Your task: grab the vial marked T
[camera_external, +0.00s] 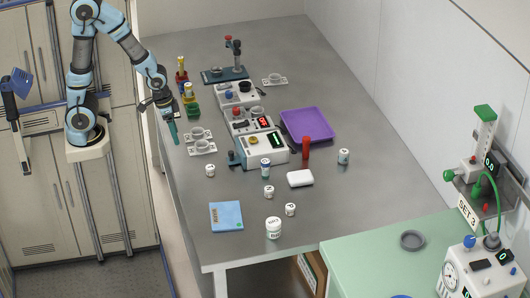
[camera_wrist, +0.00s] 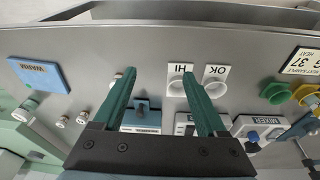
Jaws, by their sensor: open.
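In the wrist view, small vials (camera_wrist: 62,121) show at the left, outside the fingers. My gripper (camera_external: 173,132) hangs over the table's left edge, apart from the vials. Its teal fingers (camera_wrist: 159,74) are spread and empty.
Two cups on labelled cards (camera_external: 202,148) stand near my gripper. Bench devices (camera_external: 264,148), a red cylinder (camera_external: 306,148), a white block (camera_external: 300,178) and a purple tray (camera_external: 308,124) fill the middle. A blue pad (camera_external: 226,216) lies in front.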

